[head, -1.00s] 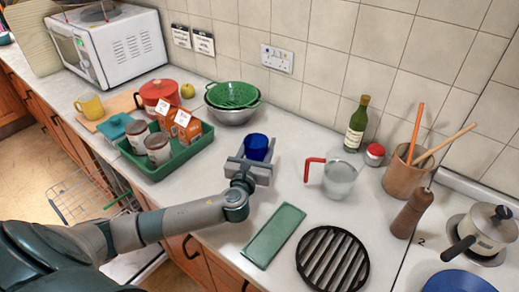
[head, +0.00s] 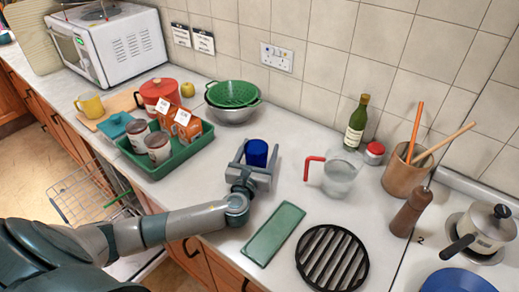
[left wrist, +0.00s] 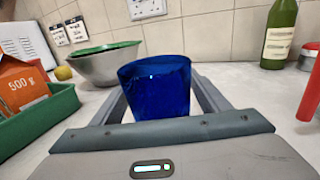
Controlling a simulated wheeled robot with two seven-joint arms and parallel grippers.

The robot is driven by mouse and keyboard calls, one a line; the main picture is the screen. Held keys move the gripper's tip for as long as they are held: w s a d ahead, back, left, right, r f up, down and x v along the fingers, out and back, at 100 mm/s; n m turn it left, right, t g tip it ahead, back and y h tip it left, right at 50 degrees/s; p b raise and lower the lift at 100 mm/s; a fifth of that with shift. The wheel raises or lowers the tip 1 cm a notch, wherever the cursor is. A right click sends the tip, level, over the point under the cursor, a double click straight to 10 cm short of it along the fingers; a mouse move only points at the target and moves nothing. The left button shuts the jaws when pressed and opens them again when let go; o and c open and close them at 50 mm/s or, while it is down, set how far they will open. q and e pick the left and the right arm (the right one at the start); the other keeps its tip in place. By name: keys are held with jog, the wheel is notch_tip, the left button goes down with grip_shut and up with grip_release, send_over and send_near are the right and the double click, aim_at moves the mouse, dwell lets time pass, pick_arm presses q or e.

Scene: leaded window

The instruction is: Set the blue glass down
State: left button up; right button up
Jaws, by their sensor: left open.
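The blue glass (head: 256,152) stands upright on the worktop in the middle of the head view. My left gripper (head: 257,160) is open around it, one finger on each side. In the left wrist view the blue glass (left wrist: 155,88) is between the spread fingers of my left gripper (left wrist: 158,95), with a small gap showing beside it. The glass's base is hidden behind the gripper body, so its contact with the worktop is not directly visible. My right gripper is not in view.
A glass jug with a red handle (head: 340,174) stands right of the blue glass. A green tray (head: 160,168) with cartons and jars is to the left. Green and metal colanders (head: 232,112) stand behind. A green slab (head: 274,233) and black trivet (head: 332,258) lie in front.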

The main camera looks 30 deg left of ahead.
aim_at(254, 164)
pick_arm(q)
jog(key=shift+r, duration=0.1)
jog(key=shift+s+d, duration=0.1)
jog(key=shift+s, duration=0.3)
jog(key=b+v, duration=0.2)
jog(key=v, duration=0.8)
jog(key=shift+s+d, duration=0.15)
jog(key=shift+s, duration=0.45)
jog(key=shift+o, duration=0.7)
